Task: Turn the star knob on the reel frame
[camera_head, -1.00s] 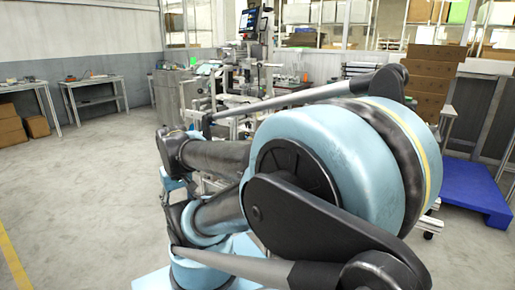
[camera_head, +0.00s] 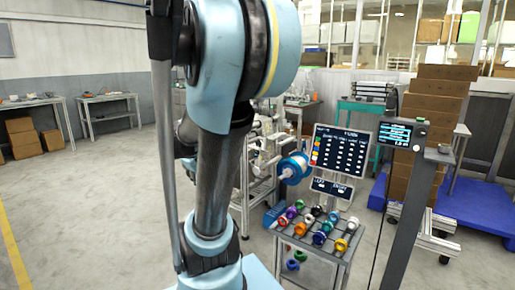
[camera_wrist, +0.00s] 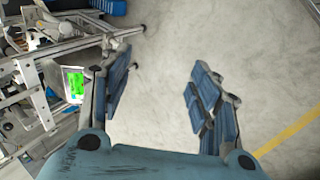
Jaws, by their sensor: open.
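A pale metal frame (camera_head: 246,190) stands behind my arm in the head view, partly covered by it. A blue and white reel (camera_head: 294,168) is at its right side. I cannot make out a star knob in either view. In the wrist view, metal bars and machine parts (camera_wrist: 60,46) fill the upper left, to the left of the fingers. My gripper (camera_wrist: 160,85) is open, its two blue-padded fingers wide apart with only bare floor between them.
A small cart (camera_head: 318,240) with several coloured reels stands right of my arm, below a dark chart board (camera_head: 340,152). A dark post with a display (camera_head: 402,135) is farther right, before a blue pallet (camera_head: 470,205) and stacked boxes (camera_head: 436,100). The floor at left is clear.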

